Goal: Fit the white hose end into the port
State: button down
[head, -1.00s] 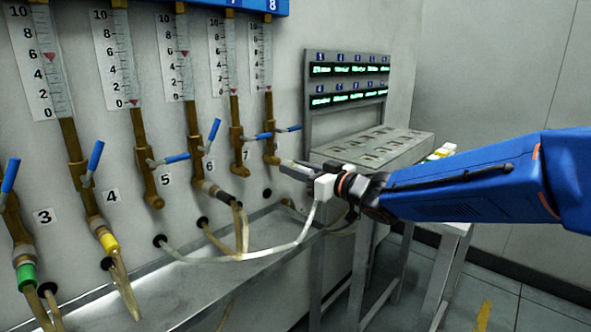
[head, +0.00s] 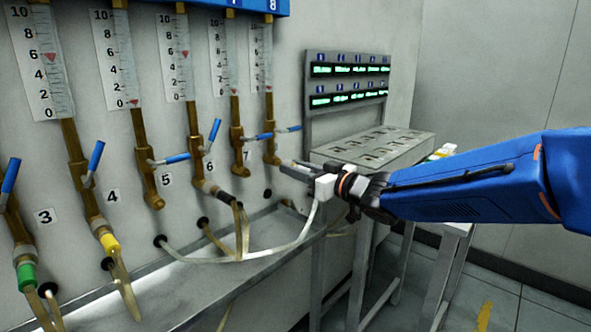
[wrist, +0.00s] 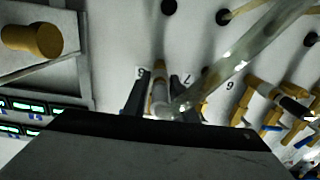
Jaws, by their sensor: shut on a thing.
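My gripper (head: 288,167) is shut on the white hose end (wrist: 160,95), which shows between the two dark fingers in the wrist view. The pale hose (head: 235,258) sags from my gripper to a hole low in the wall panel. In the head view the fingers are beside the lower end of the rightmost brass outlet (head: 271,157), right of label 7. The fingers mostly hide the hose end there, and I cannot tell whether it touches the outlet. The brass outlets by label 5 (head: 154,201) and label 7 (head: 240,170) have no hose on them.
Blue valve levers (head: 287,129) stick out nearby. A metal trough (head: 200,290) runs below. A grey slotted box (head: 375,150) stands behind my gripper.

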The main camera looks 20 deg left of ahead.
jog(key=shift+x, duration=1.2)
jog(key=c, duration=1.4)
grip_release()
jog(key=shift+o, duration=0.2)
jog(key=v, duration=1.7)
jog(key=shift+d, duration=0.2)
jog(key=shift+s, duration=0.15)
